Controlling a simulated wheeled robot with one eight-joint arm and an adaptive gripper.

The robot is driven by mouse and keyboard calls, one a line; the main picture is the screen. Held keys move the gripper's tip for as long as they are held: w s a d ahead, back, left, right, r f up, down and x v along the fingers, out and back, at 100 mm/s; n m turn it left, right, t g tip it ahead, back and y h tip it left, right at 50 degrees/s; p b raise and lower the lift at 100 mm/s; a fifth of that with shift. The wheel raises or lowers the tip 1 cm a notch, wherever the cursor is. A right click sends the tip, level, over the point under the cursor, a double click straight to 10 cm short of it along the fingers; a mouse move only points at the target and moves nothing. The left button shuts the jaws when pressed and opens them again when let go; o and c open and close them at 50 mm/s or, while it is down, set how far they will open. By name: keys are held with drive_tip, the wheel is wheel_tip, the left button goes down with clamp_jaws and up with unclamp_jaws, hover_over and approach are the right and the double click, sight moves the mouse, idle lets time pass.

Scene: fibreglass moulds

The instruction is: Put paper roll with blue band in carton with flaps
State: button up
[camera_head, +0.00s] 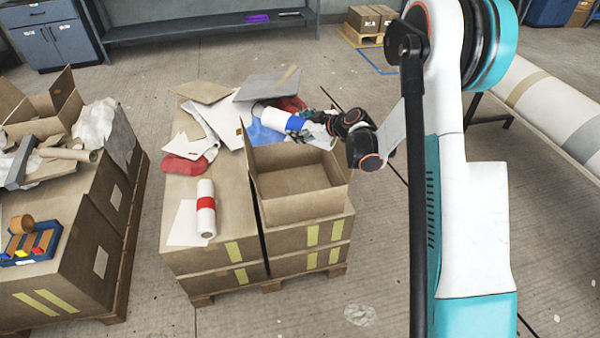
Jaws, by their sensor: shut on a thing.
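The white paper roll with a blue band (276,119) is at the back of the middle carton stack, behind the open carton. My gripper (312,128) is shut on its right part, near the blue band. The roll is tilted, and its right end is hidden by the gripper. The open carton with flaps (262,213) stands at the front right of the stack, just in front of the roll. Its inside looks empty.
Paper sheets, red and blue cloths and cardboard pieces (202,91) clutter the stack's back. Another loaded stack (70,240) is at left. A large banded roll (550,105) lies at right.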

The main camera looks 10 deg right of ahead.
wheel_tip(320, 180, down, 16)
drive_tip(key=b, duration=0.5)
drive_tip(key=shift+f, duration=0.5)
drive_tip(key=o, duration=1.4)
drive_tip(key=p+v, duration=0.1)
drive_tip(key=v, duration=0.5)
drive_tip(key=r+p+v, duration=0.1)
drive_tip(key=p+v, duration=0.1)
drive_tip(key=v, duration=0.4)
drive_tip(key=shift+r, duration=0.1)
